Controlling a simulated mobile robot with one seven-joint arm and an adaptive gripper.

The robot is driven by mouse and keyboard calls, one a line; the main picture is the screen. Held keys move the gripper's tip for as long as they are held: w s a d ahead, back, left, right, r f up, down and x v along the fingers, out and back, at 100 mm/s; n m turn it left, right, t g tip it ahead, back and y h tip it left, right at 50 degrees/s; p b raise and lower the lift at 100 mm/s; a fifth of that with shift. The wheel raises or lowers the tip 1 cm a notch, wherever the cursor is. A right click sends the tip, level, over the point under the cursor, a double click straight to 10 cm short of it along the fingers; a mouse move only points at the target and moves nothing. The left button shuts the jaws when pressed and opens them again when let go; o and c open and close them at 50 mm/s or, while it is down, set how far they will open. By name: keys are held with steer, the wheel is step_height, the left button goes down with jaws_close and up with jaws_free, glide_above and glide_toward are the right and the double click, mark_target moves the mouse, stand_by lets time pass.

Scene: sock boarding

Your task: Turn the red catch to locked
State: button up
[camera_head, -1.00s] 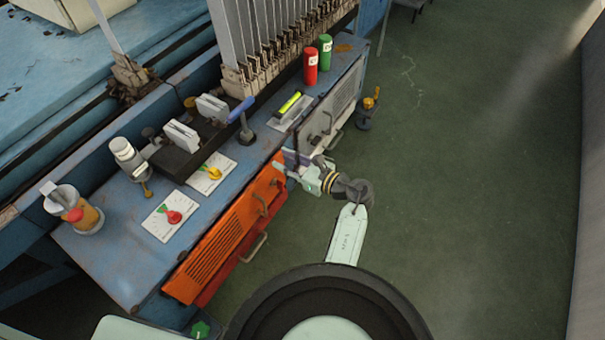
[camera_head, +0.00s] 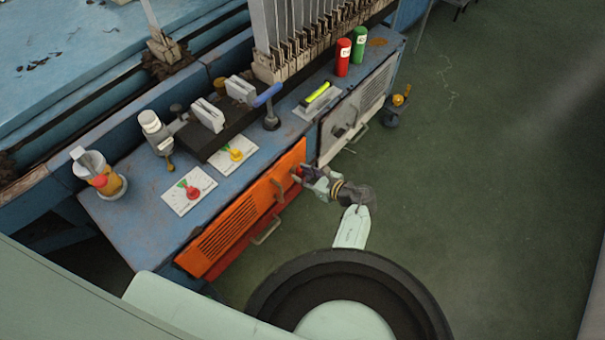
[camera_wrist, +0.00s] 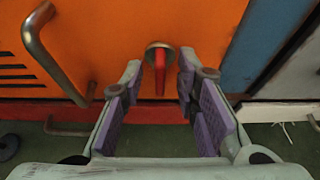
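The red catch (camera_wrist: 160,75) is in the wrist view, on the right part of the orange door (camera_wrist: 110,35). Its lever hangs straight down from a round metal pivot. My gripper (camera_wrist: 160,85) is open, with one purple-padded finger on each side of the lever. I see gaps between the lever and both fingers. In the head view my gripper (camera_head: 308,176) is at the upper right of the orange door (camera_head: 235,228), and it largely hides the catch there.
A bent metal handle (camera_wrist: 55,55) is left of the catch. A grey door (camera_head: 350,115) adjoins on the right. The bench top above holds a red-knob dial (camera_head: 190,190), a yellow-knob dial (camera_head: 236,154), and red (camera_head: 343,57) and green (camera_head: 359,45) cylinders.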

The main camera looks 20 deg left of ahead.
steer(key=shift+a+f, duration=0.1)
steer(key=shift+a, duration=0.15)
steer(key=shift+c, duration=0.5)
jaws_close()
steer(key=shift+w, duration=0.1)
